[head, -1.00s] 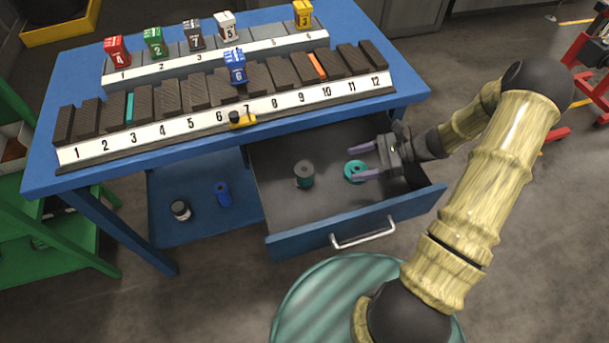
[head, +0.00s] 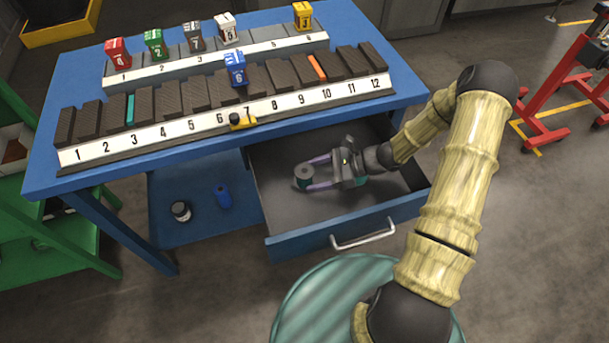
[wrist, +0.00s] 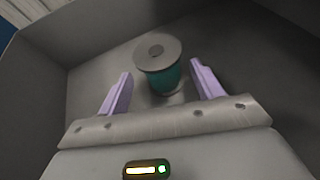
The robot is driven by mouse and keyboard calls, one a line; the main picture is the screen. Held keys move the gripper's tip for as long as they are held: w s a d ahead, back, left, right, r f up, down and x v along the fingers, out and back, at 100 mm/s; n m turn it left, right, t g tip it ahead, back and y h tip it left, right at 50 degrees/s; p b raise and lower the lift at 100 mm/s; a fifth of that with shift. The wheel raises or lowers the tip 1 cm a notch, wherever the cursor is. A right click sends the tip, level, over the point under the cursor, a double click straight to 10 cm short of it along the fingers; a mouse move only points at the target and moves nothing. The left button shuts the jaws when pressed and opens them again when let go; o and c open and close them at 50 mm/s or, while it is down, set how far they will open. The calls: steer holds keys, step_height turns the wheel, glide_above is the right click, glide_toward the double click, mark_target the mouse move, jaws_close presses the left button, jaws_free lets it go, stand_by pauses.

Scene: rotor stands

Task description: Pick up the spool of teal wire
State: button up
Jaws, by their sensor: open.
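The spool of teal wire (head: 304,173), with grey flanges, stands upright in the open drawer. In the wrist view the spool (wrist: 166,80) shows its grey top and teal winding ahead of and between my two lilac fingers. My gripper (head: 317,172) is open inside the drawer, its fingers pointing left with the tips at either side of the spool. In the wrist view a gap shows between the spool and each finger of my gripper (wrist: 161,77).
The drawer (head: 345,225) has raised walls around my gripper. The blue table (head: 400,100) overhangs its back. A blue spool (head: 223,196) and a dark, white-banded item (head: 180,211) are on the lower shelf (head: 200,233), left of the drawer.

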mark_target(298, 176)
steer(key=shift+r+x, duration=0.25)
steer(key=shift+x, duration=1.05)
steer(key=shift+r+x, duration=0.2)
steer(key=shift+x, duration=1.1)
steer(key=shift+a, duration=0.2)
steer(key=shift+w, duration=0.1)
steer(key=c, duration=1.2)
